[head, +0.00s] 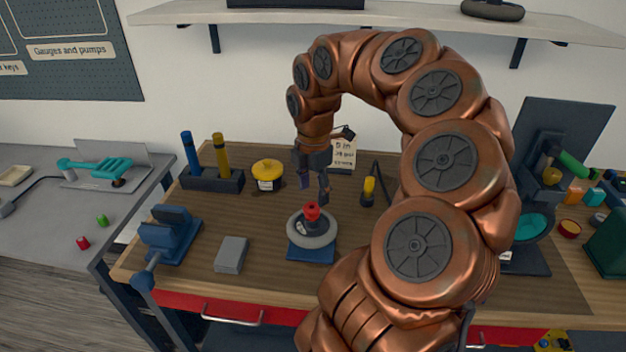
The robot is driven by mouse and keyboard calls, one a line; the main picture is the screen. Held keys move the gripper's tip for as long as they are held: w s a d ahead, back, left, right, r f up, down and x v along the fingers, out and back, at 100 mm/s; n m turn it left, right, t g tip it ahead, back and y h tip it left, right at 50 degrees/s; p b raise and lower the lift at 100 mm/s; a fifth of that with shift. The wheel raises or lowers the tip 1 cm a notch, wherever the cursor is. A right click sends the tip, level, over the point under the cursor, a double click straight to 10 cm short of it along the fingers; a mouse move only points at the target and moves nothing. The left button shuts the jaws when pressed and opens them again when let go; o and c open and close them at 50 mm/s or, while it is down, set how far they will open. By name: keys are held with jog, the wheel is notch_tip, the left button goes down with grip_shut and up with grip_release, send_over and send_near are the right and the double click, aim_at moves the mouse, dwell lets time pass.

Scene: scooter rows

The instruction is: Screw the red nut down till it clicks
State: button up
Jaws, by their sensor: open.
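The red nut (312,211) sits at the top of a dark post in the middle of a grey ring-shaped wheel (296,236). The wheel rests on a blue base (311,255) on the wooden bench. My gripper (314,192) points down just above the red nut, with its fingers apart and nothing visible between them. The fingers appear clear of the nut, though the gap is small in this view. The thread under the nut is too small to make out.
A blue vise (170,235) and a grey block (231,254) stand left of the wheel. A yellow-lidded pot (267,174) and a holder with blue and yellow handles (212,180) are behind. A yellow-tipped tool (369,189) stands right. My arm hides part of the bench.

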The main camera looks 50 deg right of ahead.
aim_at(314, 209)
jog(key=shift+f+p, duration=0.65)
jog(key=shift+f, duration=2.15)
jog(key=c, duration=1)
jog(key=shift+o, duration=0.5)
jog(key=shift+s+a+f, duration=0.1)
jog(key=o, duration=0.9)
jog(key=shift+s, duration=0.1)
